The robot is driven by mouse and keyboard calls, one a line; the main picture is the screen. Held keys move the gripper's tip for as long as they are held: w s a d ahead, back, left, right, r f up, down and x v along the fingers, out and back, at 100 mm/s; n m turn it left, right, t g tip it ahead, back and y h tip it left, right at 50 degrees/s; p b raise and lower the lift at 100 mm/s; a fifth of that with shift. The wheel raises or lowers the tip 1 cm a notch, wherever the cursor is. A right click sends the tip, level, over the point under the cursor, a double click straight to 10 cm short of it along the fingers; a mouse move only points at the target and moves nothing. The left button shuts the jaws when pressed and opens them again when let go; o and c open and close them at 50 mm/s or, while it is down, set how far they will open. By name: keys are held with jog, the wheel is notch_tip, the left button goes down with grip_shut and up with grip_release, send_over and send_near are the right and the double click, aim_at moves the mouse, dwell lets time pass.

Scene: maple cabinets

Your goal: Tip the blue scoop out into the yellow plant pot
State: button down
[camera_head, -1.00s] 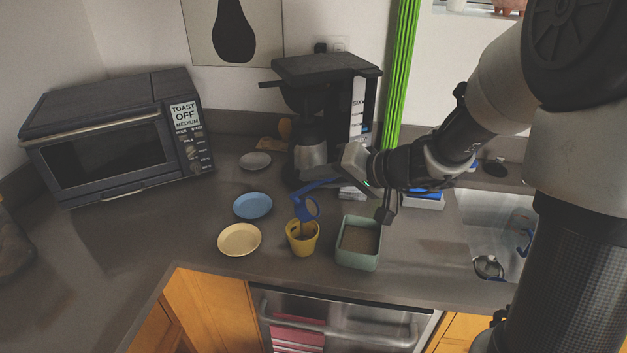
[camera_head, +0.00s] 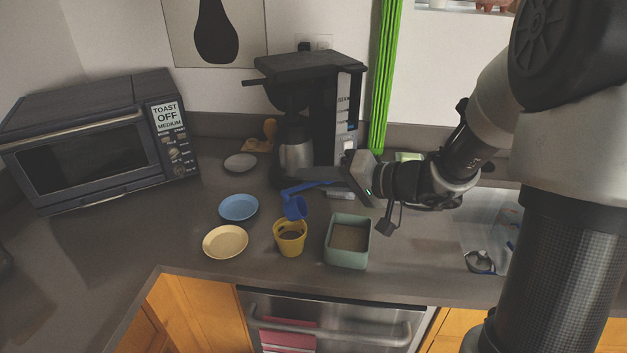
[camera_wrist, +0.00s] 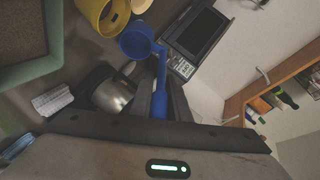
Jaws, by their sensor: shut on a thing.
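The blue scoop (camera_head: 295,207) is held by its handle in my gripper (camera_head: 338,180), above the yellow plant pot (camera_head: 290,241). In the wrist view the scoop (camera_wrist: 137,42) shows a round open cup, and its handle runs between the fingers of my gripper (camera_wrist: 160,97). The cup looks empty there. In the head view the cup hangs just above the back rim of the pot and is not down inside it. The pot stands upright on the counter with dark material inside. It also shows at the top of the wrist view (camera_wrist: 92,12).
A green tub (camera_head: 331,252) of brown grains stands right of the pot. A cream plate (camera_head: 225,242), a blue plate (camera_head: 238,207) and a grey plate (camera_head: 240,162) lie to the left. A coffee maker (camera_head: 320,70) stands behind, a toaster oven (camera_head: 85,150) at left.

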jog(key=shift+d+f+b, duration=0.25)
jog(key=shift+b, duration=0.75)
jog(key=shift+w+a+r+n+g+h+p, duration=0.15)
jog(key=shift+a+r+n+g+h+p, duration=0.25)
jog(key=shift+a+h+p, duration=0.6)
jog(key=shift+w+a+r+n+g+h+p, duration=0.15)
jog(key=shift+a+r+h+p, duration=0.4)
jog(key=shift+p, duration=0.75)
jog(key=shift+a+f+p, duration=0.1)
jog(key=shift+a+p, duration=0.15)
jog(key=shift+p, duration=0.05)
jog(key=shift+w+a+r+g+h+p, duration=0.1)
jog(key=shift+a+r+g+h+p, duration=0.1)
jog(key=shift+a+h+p, duration=0.45)
jog(key=shift+w+a+r+g+h+p, duration=0.15)
jog(key=shift+h+p, duration=0.15)
jog(key=shift+p, duration=0.75)
jog(key=shift+a+r+n+g+h+p, duration=0.1)
jog(key=shift+a+n+g+h+p, duration=0.2)
jog(key=shift+p, duration=0.85)
jog(key=shift+a+r+n+h+p, duration=0.1)
jog(key=shift+a+h+p, duration=0.3)
jog(key=shift+p, duration=0.75)
